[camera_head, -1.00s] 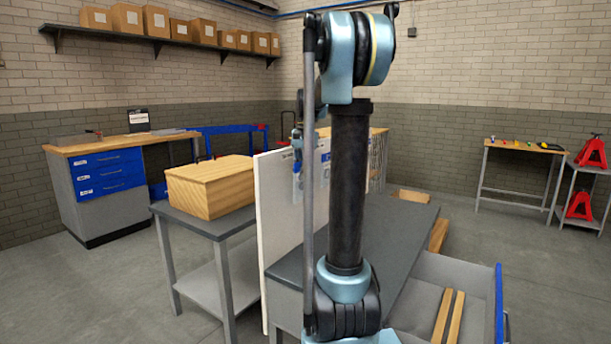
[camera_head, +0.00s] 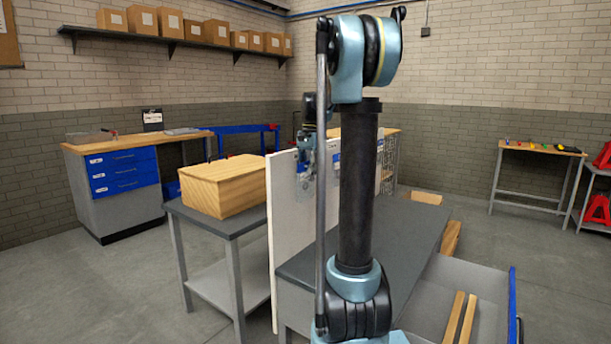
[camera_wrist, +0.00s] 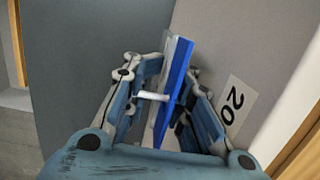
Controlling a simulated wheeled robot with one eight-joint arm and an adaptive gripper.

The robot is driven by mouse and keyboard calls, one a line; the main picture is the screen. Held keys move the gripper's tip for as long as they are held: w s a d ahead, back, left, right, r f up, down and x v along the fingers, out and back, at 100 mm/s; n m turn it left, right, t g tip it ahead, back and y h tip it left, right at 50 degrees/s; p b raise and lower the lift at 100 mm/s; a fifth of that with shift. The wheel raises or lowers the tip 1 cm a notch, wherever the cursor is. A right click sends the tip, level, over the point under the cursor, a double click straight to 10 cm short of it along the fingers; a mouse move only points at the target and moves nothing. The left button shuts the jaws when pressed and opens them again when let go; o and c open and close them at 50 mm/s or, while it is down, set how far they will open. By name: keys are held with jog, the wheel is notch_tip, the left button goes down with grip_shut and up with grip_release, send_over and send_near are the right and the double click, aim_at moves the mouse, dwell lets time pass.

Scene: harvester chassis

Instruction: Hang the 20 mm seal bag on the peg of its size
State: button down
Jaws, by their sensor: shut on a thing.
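My gripper (camera_wrist: 165,100) is shut on the seal bag (camera_wrist: 174,92), which shows as a blue strip with a clear, pale edge. In the head view my gripper (camera_head: 306,160) is at the upper part of the upright white board (camera_head: 284,225), partly hidden by my arm. A label reading 20 (camera_wrist: 233,104) is on the pale board surface to the right of the bag. A short pale peg (camera_wrist: 152,96) shows beside the blue strip, between the fingers. I cannot tell whether it passes through the bag.
A wooden box (camera_head: 222,188) sits on the grey table to the left. Open floor (camera_head: 120,290) lies at the front left.

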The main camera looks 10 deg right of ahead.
jog(key=shift+d+f, duration=0.1)
jog(key=shift+f, duration=0.05)
jog(key=c, duration=1.3)
grip_release()
jog(key=shift+w+d+r, duration=0.1)
jog(key=shift+w+r, duration=0.05)
jog(key=shift+r, duration=0.2)
jog(key=r, duration=0.6)
jog(key=w+d+r, duration=0.1)
jog(key=r, duration=0.2)
jog(key=shift+r, duration=1.2)
